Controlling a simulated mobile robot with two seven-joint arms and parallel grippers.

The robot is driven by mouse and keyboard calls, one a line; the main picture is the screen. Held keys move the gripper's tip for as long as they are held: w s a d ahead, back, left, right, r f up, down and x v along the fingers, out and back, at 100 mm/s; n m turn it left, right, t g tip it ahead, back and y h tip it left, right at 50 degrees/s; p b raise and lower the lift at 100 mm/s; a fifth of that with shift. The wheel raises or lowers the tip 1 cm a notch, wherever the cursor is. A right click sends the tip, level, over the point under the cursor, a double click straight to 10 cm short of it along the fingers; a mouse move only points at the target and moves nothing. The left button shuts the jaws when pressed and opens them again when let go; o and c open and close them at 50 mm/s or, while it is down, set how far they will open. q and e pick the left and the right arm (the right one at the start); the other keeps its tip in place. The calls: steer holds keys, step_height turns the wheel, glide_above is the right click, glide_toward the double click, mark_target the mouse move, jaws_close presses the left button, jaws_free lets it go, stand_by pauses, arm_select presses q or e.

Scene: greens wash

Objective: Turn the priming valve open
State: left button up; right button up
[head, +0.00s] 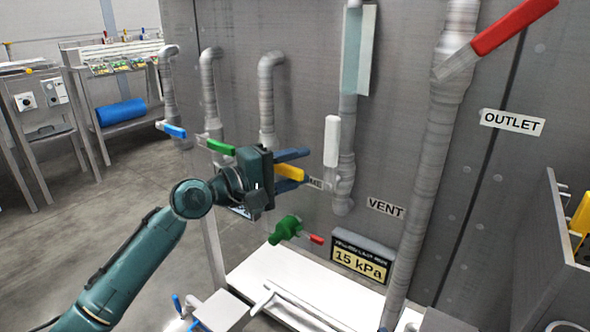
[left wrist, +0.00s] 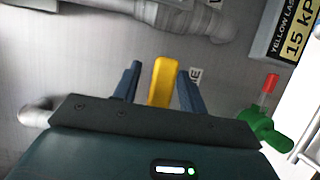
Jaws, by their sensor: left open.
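A yellow valve handle (head: 290,172) is on the grey wall panel, beside a partly hidden label ending in "ME" (head: 315,183). My left gripper (head: 304,166) is open, with one blue finger on each side of the yellow handle. In the left wrist view the handle (left wrist: 162,82) stands between the two fingers, with a small gap visible on each side. The handle's valve body is hidden behind the gripper. My right gripper is not in view.
Blue (head: 175,131) and green (head: 220,146) handles are to the left. A white handle (head: 332,140) by the VENT label and a red handle (head: 512,26) are to the right. A green valve (head: 285,230) and a 15 kPa display (head: 361,262) are below.

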arm_select(q)
steer(key=shift+c, duration=0.5)
jaws_close()
